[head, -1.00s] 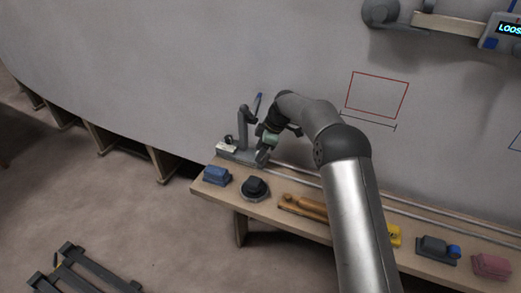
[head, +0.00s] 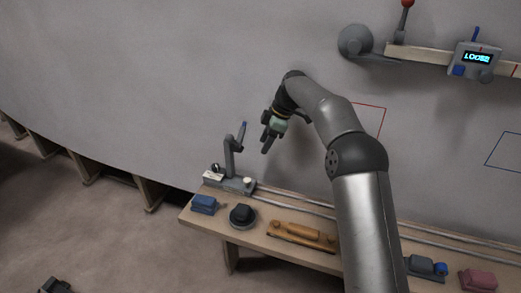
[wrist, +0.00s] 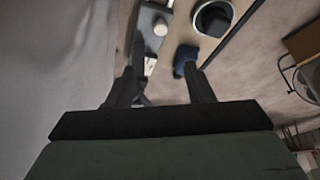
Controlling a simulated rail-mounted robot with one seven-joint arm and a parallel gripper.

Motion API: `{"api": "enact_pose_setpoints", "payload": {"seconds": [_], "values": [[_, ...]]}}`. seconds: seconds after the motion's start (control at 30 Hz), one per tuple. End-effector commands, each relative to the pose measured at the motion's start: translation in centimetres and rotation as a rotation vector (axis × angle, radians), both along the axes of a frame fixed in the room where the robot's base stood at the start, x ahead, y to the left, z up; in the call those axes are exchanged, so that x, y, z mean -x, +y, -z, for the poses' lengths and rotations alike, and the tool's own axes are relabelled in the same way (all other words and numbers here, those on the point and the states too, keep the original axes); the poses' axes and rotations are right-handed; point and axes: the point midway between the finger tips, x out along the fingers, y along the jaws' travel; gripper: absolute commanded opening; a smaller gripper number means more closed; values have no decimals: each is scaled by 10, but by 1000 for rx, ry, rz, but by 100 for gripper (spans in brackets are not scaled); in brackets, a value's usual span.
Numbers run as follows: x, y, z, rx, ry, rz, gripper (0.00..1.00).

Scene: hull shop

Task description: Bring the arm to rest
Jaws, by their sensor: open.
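My gripper (head: 268,138) is open and empty in the head view, in the air above the left end of the bench, with its fingers pointing down. It is apart from the grey clamp-like fixture (head: 232,180) that stands below and left of it. In the wrist view my two fingers (wrist: 160,88) are spread, with nothing held between them. The fixture's grey base (wrist: 153,18) shows beyond the fingers in the wrist view.
A display unit reading LOOSE (head: 476,59) sits on a wall-mounted beam (head: 430,54).

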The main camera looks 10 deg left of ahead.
Motion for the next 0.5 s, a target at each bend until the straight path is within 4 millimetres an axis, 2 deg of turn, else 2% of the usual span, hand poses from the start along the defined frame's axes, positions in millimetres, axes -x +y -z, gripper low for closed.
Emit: {"api": "enact_pose_setpoints", "payload": {"seconds": [0.4,0.5], "values": [[0,-2,-6,0,0,1,48],[5,-7,-17,15,8,34,48]]}}
